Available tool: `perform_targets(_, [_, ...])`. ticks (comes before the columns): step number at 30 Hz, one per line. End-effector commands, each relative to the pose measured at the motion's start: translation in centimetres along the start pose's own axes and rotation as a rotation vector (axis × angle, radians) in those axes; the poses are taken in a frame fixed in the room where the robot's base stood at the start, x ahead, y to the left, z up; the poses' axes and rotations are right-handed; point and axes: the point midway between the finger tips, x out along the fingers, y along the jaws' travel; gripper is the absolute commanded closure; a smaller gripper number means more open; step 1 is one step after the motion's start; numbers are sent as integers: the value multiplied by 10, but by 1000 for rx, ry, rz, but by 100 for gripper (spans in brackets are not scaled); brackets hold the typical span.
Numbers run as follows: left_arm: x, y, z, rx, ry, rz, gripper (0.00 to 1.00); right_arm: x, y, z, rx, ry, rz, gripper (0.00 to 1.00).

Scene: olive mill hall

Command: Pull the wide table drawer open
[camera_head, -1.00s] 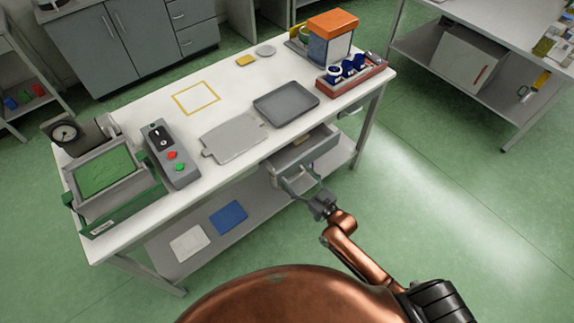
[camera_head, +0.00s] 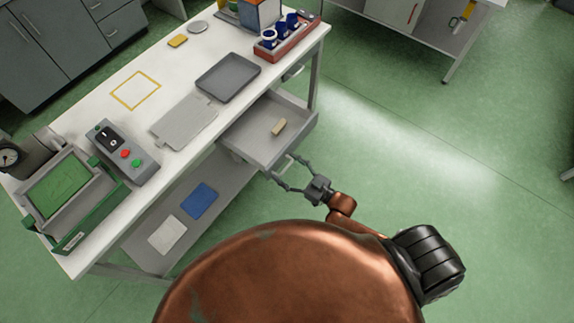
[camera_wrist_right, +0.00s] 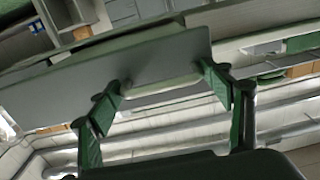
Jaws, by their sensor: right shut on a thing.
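The wide drawer (camera_head: 262,148) stands pulled out from under the white worktop of the table (camera_head: 135,130). In the right wrist view the drawer front (camera_wrist_right: 130,75) spans the picture as a grey panel, with the pale handle (camera_wrist_right: 160,88) between the two green-looking fingers of the right gripper (camera_wrist_right: 163,85). My left gripper is not in view.
On the tabletop are a grey tray (camera_head: 228,77), a flat grey plate (camera_head: 184,122), a control box (camera_head: 122,152) and a red rack (camera_head: 288,42) with blue-and-white items. A lower shelf holds a blue pad (camera_head: 200,200). Green floor to the right is clear.

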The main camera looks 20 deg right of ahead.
Motion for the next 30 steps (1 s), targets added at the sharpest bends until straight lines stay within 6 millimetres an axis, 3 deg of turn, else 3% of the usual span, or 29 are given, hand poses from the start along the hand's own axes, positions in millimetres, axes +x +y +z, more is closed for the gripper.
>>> perform_targets(8, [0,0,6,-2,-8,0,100,0,3,-2,-5,3,3,71])
perform_targets(9, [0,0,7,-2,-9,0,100,0,3,-2,-4,3,3,25])
perform_targets(11, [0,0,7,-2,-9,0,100,0,3,-2,-4,3,3,21])
perform_targets(22, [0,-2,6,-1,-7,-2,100,-8,2,0,-2,-1,2,21])
perform_targets(30, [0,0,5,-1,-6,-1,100,-57,1,1,-2,-4,2,21])
